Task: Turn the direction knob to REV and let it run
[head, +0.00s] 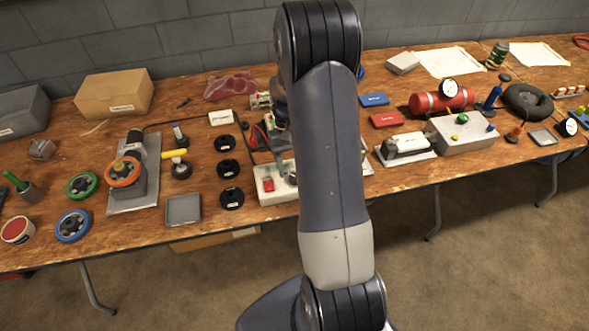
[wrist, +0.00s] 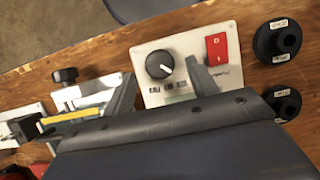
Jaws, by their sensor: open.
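The direction knob (wrist: 158,64) is a round black knob with a white pointer mark on a pale control panel (wrist: 185,42). The mark points to the lower right in the wrist view; the small labels below it are too blurred to read. A red rocker switch (wrist: 216,48) sits to the knob's right on the same panel. My gripper (wrist: 161,72) is open, with one finger left of the knob and one right of it, between knob and switch. I cannot tell its height above the panel. In the head view my arm hides part of the panel (head: 266,198).
Black round pieces with white labels (wrist: 278,40) stand right of the panel in the wrist view. A dark knob on a plate (wrist: 66,76) is to the left. The table edge is close by. In the head view a grey tray (head: 183,210) lies left.

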